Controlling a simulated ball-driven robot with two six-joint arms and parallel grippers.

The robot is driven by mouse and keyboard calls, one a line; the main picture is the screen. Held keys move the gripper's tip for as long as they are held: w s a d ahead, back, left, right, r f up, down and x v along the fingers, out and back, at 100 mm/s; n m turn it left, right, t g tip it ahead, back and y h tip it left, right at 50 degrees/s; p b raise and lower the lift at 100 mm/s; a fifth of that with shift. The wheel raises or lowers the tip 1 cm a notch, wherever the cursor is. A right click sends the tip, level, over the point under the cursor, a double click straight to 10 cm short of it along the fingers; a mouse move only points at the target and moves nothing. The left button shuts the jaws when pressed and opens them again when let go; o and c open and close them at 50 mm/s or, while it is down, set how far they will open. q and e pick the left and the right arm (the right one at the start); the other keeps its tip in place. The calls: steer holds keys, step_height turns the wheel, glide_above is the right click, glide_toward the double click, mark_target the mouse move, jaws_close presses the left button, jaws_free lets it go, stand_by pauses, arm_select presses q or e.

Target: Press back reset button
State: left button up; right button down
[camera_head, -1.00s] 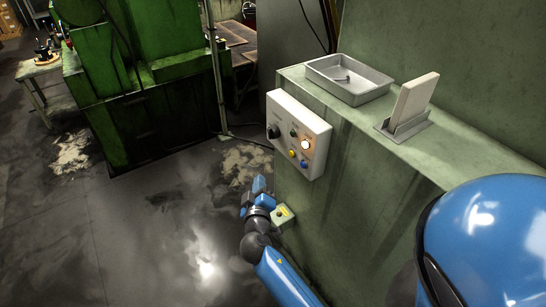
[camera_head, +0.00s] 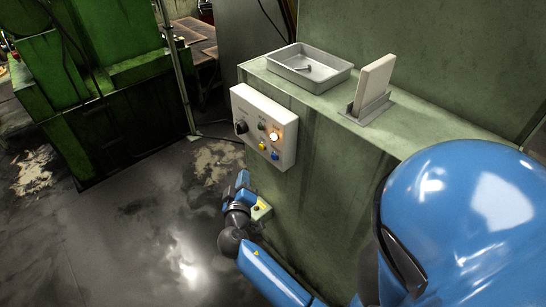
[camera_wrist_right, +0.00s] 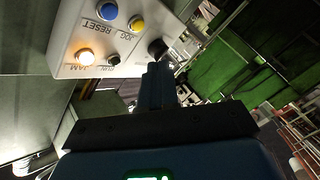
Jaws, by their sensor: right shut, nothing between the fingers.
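The control box (camera_head: 255,104) is a pale panel on the side of the green machine. It carries a blue button (camera_head: 275,156), with the upside-down label RESET beside it in the wrist view (camera_wrist_right: 107,10). My left gripper is out of view.
The control box also has a yellow button (camera_head: 262,145), a lit lamp (camera_head: 274,137), and a black knob (camera_head: 241,127). A grey tray (camera_head: 333,78) holding a bolt and a plate in a holder (camera_head: 373,88) stand on the machine top. Open floor lies left, before green machinery (camera_head: 110,115).

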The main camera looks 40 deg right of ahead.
mark_target(274, 157)
steer(key=d+p, duration=0.2)
steer(key=d, duration=0.6)
steer(key=shift+w, duration=0.35)
steer(key=shift+d, duration=0.2)
stand_by(1.7)
steer(key=shift+d, duration=0.25)
steer(key=shift+d, duration=0.45)
stand_by(0.8)
steer(key=shift+a, duration=0.2)
steer(key=shift+a+b, duration=0.55)
steer(key=shift+a, duration=0.1)
steer(key=shift+a, duration=0.15)
